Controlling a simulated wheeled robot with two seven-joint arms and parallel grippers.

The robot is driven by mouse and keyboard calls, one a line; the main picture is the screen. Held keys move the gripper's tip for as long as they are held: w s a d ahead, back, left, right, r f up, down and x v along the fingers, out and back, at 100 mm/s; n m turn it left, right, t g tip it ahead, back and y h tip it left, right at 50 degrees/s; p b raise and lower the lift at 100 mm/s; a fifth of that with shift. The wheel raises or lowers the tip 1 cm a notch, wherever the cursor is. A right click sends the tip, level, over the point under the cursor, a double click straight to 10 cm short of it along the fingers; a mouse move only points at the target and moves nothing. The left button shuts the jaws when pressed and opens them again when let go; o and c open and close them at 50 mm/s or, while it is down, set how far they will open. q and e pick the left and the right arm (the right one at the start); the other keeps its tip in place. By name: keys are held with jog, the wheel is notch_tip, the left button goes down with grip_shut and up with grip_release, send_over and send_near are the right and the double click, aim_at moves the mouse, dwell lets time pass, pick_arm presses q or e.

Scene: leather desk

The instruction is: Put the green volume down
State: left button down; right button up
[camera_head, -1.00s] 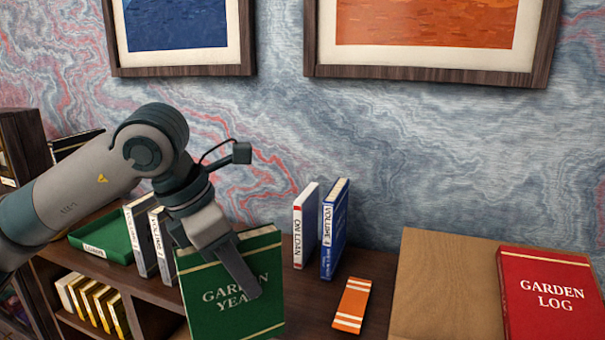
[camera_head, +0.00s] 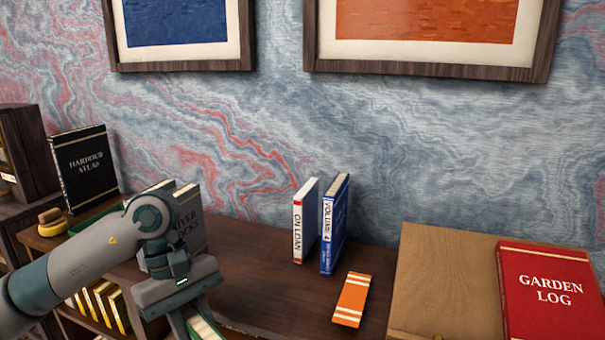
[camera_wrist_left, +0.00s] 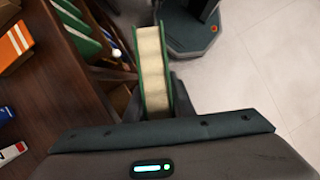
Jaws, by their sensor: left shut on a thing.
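My left gripper (camera_head: 192,322) is shut on the green volume (camera_head: 205,328) at the bottom edge of the head view. Only a small part of the book's green edge and cream pages shows there. In the left wrist view the green volume (camera_wrist_left: 153,70) stands out from the jaws with its page edge toward the camera, green covers on both sides. It is held in front of the shelf unit, over the light floor. Its title is hidden from both cameras. My right gripper is not in view.
On the brown desk top (camera_head: 270,285) stand the On Loan book (camera_head: 304,220) and blue Volume 4 (camera_head: 335,225). An orange book (camera_head: 351,300) lies flat. A red Garden Log (camera_head: 548,292) rests on a wooden board (camera_head: 445,285). Grey books (camera_head: 190,220) stand behind my arm.

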pick_arm(q)
jog(key=s+a+f+m+g+y, duration=0.1)
jog(key=s+a+f+m+y, duration=0.1)
jog(key=f+m, duration=0.6)
jog(key=shift+a+f+m+y, duration=0.35)
jog(key=shift+a+m+y, duration=0.3)
jog(key=shift+a, duration=0.5)
jog(key=shift+s, duration=0.1)
dwell(0.9)
dwell(0.7)
jog(key=shift+s+f, duration=0.1)
dwell(0.3)
